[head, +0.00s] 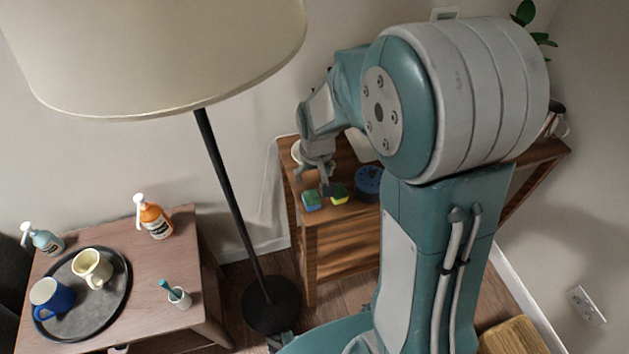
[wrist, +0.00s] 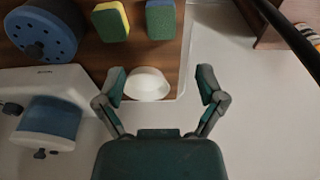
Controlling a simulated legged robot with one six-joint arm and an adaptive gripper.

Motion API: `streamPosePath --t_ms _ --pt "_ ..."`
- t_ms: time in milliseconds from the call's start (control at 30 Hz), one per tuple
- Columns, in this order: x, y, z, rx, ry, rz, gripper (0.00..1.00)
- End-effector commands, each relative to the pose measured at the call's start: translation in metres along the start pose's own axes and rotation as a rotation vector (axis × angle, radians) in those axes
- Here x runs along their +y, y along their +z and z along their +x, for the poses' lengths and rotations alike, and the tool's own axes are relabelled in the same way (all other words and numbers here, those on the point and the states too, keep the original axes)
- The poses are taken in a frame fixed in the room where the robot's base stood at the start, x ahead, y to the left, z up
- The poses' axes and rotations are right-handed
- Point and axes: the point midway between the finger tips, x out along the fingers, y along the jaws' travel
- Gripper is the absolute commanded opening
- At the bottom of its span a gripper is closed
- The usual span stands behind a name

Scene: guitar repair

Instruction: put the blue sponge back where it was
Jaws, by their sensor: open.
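The blue sponge (head: 311,200), blue with a green layer, lies on the small wooden shelf table (head: 325,218) near its front left corner. In the wrist view the blue sponge (wrist: 160,20) is at the top, near the table edge and beyond my fingertips. My gripper (head: 322,180) is above this table, behind the sponges in the head view. In the wrist view my gripper (wrist: 162,82) has its fingers spread with no sponge between them. A white bowl (wrist: 148,85) shows between the fingers, lower down on the table.
A yellow-green sponge (wrist: 111,21) lies beside the blue one, apart from it. A round blue object with holes (wrist: 43,30) is further along the table. A floor lamp (head: 222,180) stands left of it. Another table (head: 190,225) holds a tray (head: 115,305) with mugs, plus bottles.

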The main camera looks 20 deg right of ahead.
Motion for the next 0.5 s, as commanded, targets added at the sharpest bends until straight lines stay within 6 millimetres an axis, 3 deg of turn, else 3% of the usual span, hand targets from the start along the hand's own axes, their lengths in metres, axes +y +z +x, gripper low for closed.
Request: streamPosePath --t_ms 133,233,500 --pt "0.000 0.004 -0.023 0.026 0.000 0.000 0.89" --pt "0.000 0.014 -0.055 0.065 0.000 0.000 0.89" --pt "0.000 0.061 -0.135 0.173 0.000 -0.001 0.89"
